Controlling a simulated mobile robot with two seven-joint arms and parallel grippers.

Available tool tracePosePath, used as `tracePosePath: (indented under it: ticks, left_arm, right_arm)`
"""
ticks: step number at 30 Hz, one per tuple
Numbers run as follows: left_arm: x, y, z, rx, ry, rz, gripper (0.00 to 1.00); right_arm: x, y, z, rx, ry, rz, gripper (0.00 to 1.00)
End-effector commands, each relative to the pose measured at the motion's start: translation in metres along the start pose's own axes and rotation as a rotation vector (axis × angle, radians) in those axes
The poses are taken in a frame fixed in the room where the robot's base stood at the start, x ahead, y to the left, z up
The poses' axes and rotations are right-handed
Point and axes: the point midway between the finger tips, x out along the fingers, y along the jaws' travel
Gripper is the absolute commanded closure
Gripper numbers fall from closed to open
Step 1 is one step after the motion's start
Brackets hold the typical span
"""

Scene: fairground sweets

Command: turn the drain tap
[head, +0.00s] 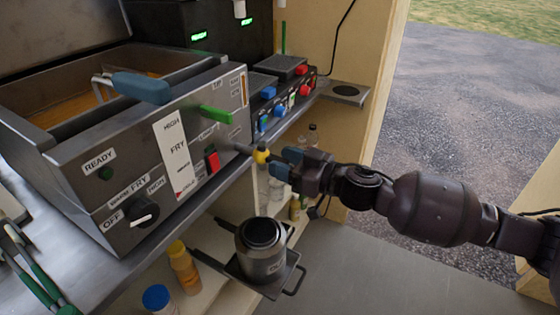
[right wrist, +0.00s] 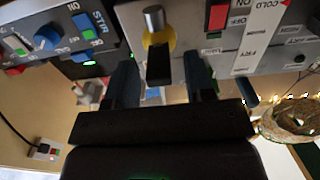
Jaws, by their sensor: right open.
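The drain tap (head: 262,154) is a small yellow fitting that sticks out of the lower right of the fryer's front panel (head: 215,135). In the right wrist view the tap (right wrist: 154,18) shows a metal spout, a yellow collar and a black lever. My right gripper (head: 283,163) is open, with its blue fingers just in front of the tap. In the right wrist view the gripper (right wrist: 161,68) has one finger on each side of the black lever, with gaps showing beside it. I cannot tell how deep the lever sits between them. My left gripper is not in view.
A metal pot (head: 262,262) stands on a pull-out shelf (head: 288,280) below the tap. Bottles (head: 184,265) stand lower left. The floor at right is clear.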

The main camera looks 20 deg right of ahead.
Motion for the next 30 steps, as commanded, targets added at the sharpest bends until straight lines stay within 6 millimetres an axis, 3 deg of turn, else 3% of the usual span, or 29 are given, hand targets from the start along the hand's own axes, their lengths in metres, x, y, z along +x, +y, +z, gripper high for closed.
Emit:
tracePosePath:
  ticks: [15, 24, 30]
  left_arm:
    - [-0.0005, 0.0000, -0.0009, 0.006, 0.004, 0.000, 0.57]
    - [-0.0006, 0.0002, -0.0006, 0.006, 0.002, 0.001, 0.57]
    - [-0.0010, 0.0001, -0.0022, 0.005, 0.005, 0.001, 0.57]
  right_arm:
    - [0.0100, 0.0000, -0.0004, -0.001, 0.000, 0.000, 0.51]
    - [0.0098, -0.0002, -0.0002, -0.001, 0.000, 0.000, 0.97]
    - [0.0098, -0.0004, -0.0010, -0.009, 0.001, -0.001, 1.00]
